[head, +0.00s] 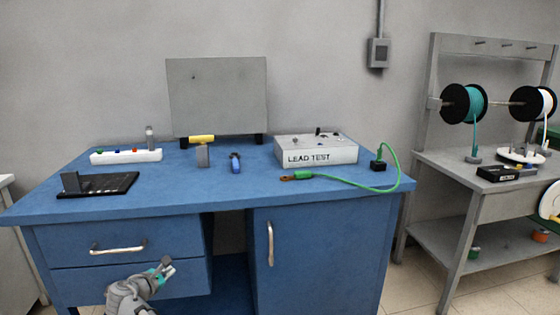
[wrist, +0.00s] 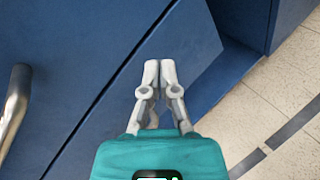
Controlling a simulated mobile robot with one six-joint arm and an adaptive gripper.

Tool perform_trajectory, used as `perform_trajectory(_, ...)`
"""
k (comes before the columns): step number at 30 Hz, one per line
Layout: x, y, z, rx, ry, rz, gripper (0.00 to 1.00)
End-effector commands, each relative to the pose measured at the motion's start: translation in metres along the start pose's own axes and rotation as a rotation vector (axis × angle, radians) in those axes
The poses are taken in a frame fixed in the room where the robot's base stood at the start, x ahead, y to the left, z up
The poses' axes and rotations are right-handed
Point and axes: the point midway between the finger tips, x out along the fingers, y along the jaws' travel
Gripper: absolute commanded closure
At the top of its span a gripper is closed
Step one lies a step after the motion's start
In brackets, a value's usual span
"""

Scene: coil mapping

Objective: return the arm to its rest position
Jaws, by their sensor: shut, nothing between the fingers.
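My gripper (head: 165,268) is at the bottom left of the head view, in front of the drawers of the blue desk (head: 225,190). Its teal body and grey fingers show there. In the wrist view my gripper (wrist: 159,66) has its two fingertips together with nothing between them. The fingers point along the blue drawer front (wrist: 75,60), apart from the drawer handle (wrist: 14,105) at the left. I cannot tell how far the fingertips are from the desk front.
On the desk stand a LEAD TEST box (head: 318,150), a green lead (head: 350,186), a grey panel (head: 217,95), a black plate (head: 98,186) and a white strip (head: 126,156). A grey rack with spools (head: 475,103) stands right. The tiled floor (wrist: 285,75) is clear at right.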

Motion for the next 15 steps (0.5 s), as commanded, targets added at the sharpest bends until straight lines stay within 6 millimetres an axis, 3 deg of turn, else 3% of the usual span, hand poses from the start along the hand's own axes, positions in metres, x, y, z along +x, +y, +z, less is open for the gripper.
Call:
perform_trajectory(1,0.013,-0.02,0.012,0.053,0.006,-0.043,1.0)
perform_trajectory(6,0.046,-0.076,0.042,0.235,0.027,-0.181,1.0)
perform_trajectory(15,0.085,-0.176,0.087,0.563,0.034,-0.423,1.0)
